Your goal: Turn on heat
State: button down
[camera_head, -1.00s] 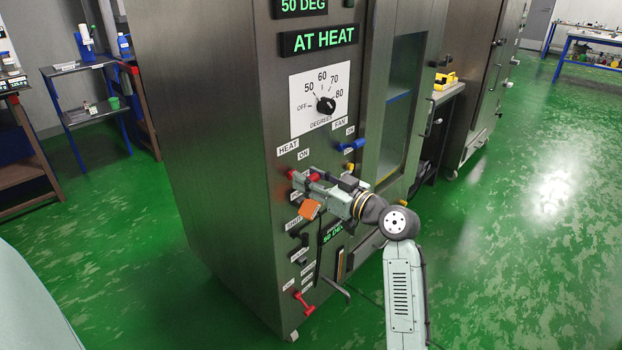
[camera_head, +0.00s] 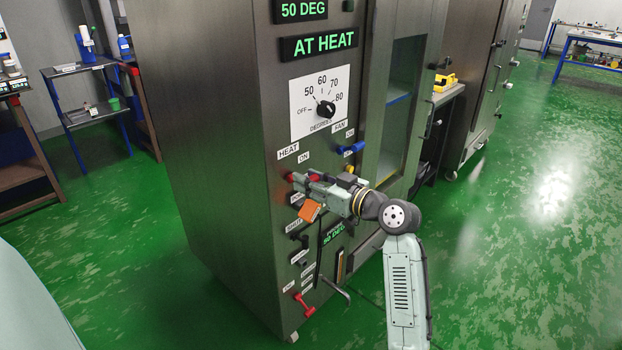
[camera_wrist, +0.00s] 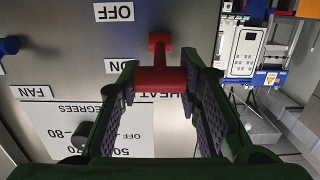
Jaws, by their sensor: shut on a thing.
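The red heat handle (camera_wrist: 160,78) is a T-shaped lever on the steel cabinet front. In the wrist view, its crossbar lies between my fingers and its stem points toward the OFF label (camera_wrist: 114,12). My gripper (camera_wrist: 162,76) is shut on the crossbar, with one finger at each end. In the head view, my gripper (camera_head: 300,181) is at the handle, below the HEAT label (camera_head: 288,151) and ON label (camera_head: 304,156). It hides most of the handle; only red ends show. The display (camera_head: 324,42) reads AT HEAT, and the upper display (camera_head: 301,10) reads 50 DEG.
The temperature dial (camera_head: 326,109) is above my gripper. The blue fan handle (camera_head: 351,147) is to its upper right. Another red handle (camera_head: 303,305) is low on the cabinet (camera_head: 215,170). Green floor (camera_head: 500,260) is open at right.

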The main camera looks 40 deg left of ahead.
jog(key=shift+a+r+h+p, duration=0.3)
jog(key=shift+r+h+p, duration=0.6)
jog(key=shift+p, duration=0.2)
jog(key=shift+a+h+p, duration=0.1)
jog(key=shift+h+p, duration=0.3)
jog(key=shift+h, duration=0.1)
jog(key=shift+f, duration=0.15)
jog(key=c, duration=1.1)
grip_release()
